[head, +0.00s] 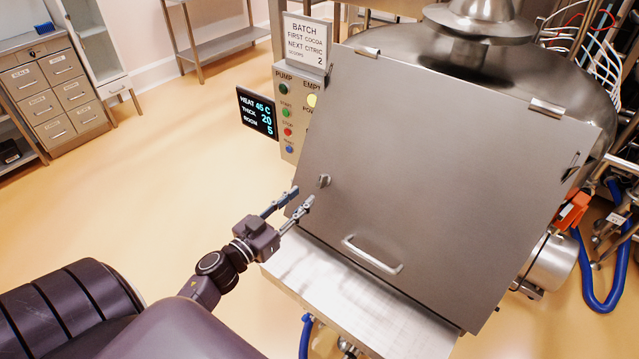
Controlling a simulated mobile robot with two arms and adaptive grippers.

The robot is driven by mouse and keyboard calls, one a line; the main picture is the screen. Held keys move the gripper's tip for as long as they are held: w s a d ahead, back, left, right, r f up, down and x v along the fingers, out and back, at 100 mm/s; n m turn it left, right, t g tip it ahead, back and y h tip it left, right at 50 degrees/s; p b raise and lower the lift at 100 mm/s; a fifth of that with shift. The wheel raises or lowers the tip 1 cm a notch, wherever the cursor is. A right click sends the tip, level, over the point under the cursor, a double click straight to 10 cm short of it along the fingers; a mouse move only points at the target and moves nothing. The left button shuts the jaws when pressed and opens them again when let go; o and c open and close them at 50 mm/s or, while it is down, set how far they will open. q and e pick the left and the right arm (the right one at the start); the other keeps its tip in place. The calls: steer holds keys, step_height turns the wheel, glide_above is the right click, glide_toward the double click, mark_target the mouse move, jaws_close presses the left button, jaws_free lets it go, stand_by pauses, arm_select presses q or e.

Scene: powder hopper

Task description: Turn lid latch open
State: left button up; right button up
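The steel hopper lid (430,170) is a large flat panel, lying closed and sloped in the middle of the head view. A small latch (323,181) sits near its left edge. A bar handle (372,256) is at its lower edge. My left gripper (304,197) is open, its two fingers apart, just below and left of the latch. I see nothing between the fingers, and it looks apart from the latch. Another small fitting (571,166) is at the lid's right edge. My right gripper is not in view.
A control panel (287,120) with coloured buttons and a small display (257,112) stand left of the lid. A batch sign (306,41) is above. A steel shelf (350,306) juts out below the lid. Blue hoses (603,303) are at right. Open floor lies at left.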

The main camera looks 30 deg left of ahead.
mark_target(319, 183)
arm_select(q)
steer(key=shift+w+d+p, duration=0.2)
steer(key=shift+w+p, duration=0.15)
steer(key=shift+w, duration=1.6)
steer(key=shift+w+d+p, duration=0.15)
steer(key=shift+w+p, duration=0.15)
steer(key=shift+w, duration=1.65)
steer(key=c, duration=0.8)
